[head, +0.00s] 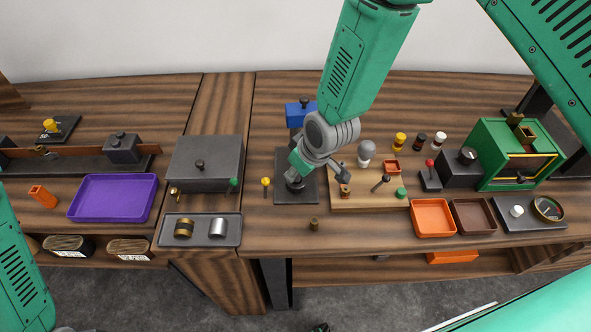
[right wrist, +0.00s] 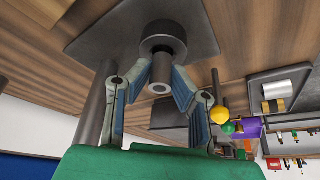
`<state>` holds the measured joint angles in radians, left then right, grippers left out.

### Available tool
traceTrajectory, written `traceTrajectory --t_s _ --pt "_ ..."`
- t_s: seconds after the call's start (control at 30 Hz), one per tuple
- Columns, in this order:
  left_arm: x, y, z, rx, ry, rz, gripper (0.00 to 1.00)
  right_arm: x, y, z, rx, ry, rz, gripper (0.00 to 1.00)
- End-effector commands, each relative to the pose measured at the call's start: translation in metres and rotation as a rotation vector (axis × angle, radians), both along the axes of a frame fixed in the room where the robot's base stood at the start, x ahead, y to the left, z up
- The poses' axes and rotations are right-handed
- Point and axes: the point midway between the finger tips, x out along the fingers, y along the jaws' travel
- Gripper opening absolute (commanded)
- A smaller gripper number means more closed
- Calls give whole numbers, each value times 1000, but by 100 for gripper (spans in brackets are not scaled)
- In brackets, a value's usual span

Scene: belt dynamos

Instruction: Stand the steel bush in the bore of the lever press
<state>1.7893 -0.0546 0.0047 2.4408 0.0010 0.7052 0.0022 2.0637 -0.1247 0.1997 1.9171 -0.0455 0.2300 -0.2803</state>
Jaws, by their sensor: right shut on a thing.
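The steel bush (right wrist: 160,76) is a small grey tube with an open end facing the camera in the right wrist view. My right gripper (right wrist: 160,80) is shut on it, one finger on each side. The bush lines up with the dark round boss (right wrist: 168,33) on the base plate of the lever press (right wrist: 85,27). Its far end meets the boss; I cannot tell how deep it sits in the bore. In the head view my right gripper (head: 296,179) hides the bush above the press base (head: 298,196). My left gripper is out of view.
The press's blue head (head: 298,110) and grey post (right wrist: 95,112) stand close to my gripper. A grey tray (head: 201,241) with brass and silver cylinders lies left. A wooden board (head: 375,202) with pegs is at right.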

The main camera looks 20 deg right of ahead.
Motion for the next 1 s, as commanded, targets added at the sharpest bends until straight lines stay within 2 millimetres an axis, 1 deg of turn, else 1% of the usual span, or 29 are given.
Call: traceTrajectory --t_s 0.43,0.9,0.93,1.0 --pt "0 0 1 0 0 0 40 0 0 0 0 0 0 0" --pt "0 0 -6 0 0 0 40 0 0 -11 0 0 1 0" --pt "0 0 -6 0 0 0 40 0 0 -11 0 0 1 20" --pt "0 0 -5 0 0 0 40 0 0 -11 0 0 1 41"
